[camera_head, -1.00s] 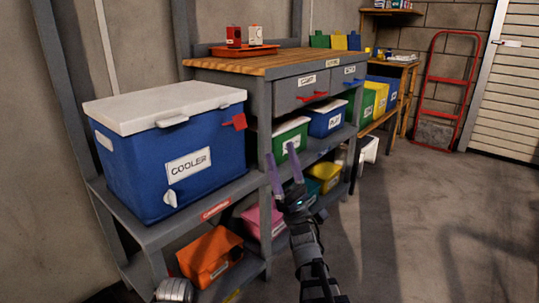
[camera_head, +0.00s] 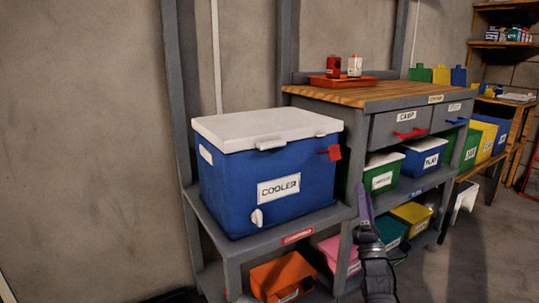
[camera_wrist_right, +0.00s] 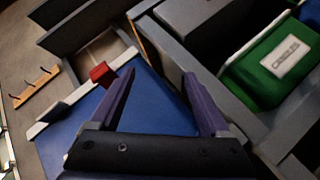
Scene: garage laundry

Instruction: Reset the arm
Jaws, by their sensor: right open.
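My right gripper (camera_head: 367,212) is in front of the shelving unit, right of the cooler, with its arm coming up from the bottom. In the right wrist view its two purple fingers (camera_wrist_right: 160,95) are spread apart with nothing between them. The blue cooler (camera_head: 265,185) with a white lid lies beyond the fingers in the wrist view, with its red latch (camera_wrist_right: 99,72) near the left finger. The lid is closed in the head view. My left gripper is not in view.
The cooler stands on a grey shelf (camera_head: 262,243). An orange bin (camera_head: 283,274) and a pink bin sit below. A green bin (camera_head: 381,173) and a blue bin (camera_head: 424,158) sit under the wooden worktop (camera_head: 375,94). Open floor lies at the right.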

